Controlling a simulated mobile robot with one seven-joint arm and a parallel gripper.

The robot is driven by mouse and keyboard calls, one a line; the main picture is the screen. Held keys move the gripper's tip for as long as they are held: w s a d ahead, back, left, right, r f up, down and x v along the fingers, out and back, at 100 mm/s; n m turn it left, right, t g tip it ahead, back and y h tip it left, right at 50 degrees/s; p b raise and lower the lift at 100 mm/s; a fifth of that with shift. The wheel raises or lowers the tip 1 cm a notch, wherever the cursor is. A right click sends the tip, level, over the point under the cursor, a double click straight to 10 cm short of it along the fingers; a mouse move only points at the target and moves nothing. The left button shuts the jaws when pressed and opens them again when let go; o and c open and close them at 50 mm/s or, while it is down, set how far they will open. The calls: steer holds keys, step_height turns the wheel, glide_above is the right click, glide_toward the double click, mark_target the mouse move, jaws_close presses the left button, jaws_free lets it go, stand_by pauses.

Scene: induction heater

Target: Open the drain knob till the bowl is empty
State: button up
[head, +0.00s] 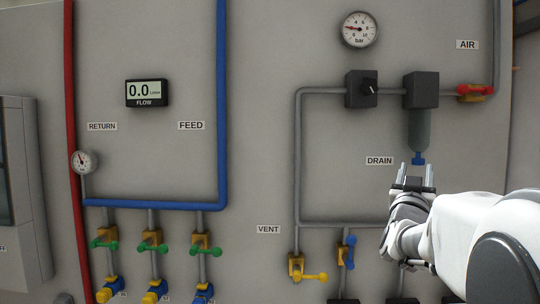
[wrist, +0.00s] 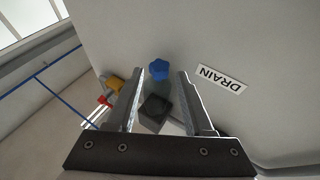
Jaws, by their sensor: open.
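The blue drain knob (head: 418,158) is at the bottom of the grey bowl (head: 419,130), which hangs under a dark block on the panel. The DRAIN label (head: 380,161) is to the left of the knob. My gripper (head: 415,174) is open and empty, just below the knob in the head view. In the wrist view the blue knob (wrist: 159,69) shows between and just beyond the fingertips of my gripper (wrist: 158,76), apart from them. The bowl's contents cannot be made out.
A dark regulator block (head: 361,89) and a gauge (head: 360,29) are up and left of the bowl. A red-handled AIR valve (head: 475,91) is to its right. Grey pipe (head: 298,160) runs left and below. The panel around the knob is clear.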

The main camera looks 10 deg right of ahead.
mark_target(418, 158)
steer(key=shift+p+x, duration=0.35)
steer(key=shift+x, duration=1.2)
jaws_close()
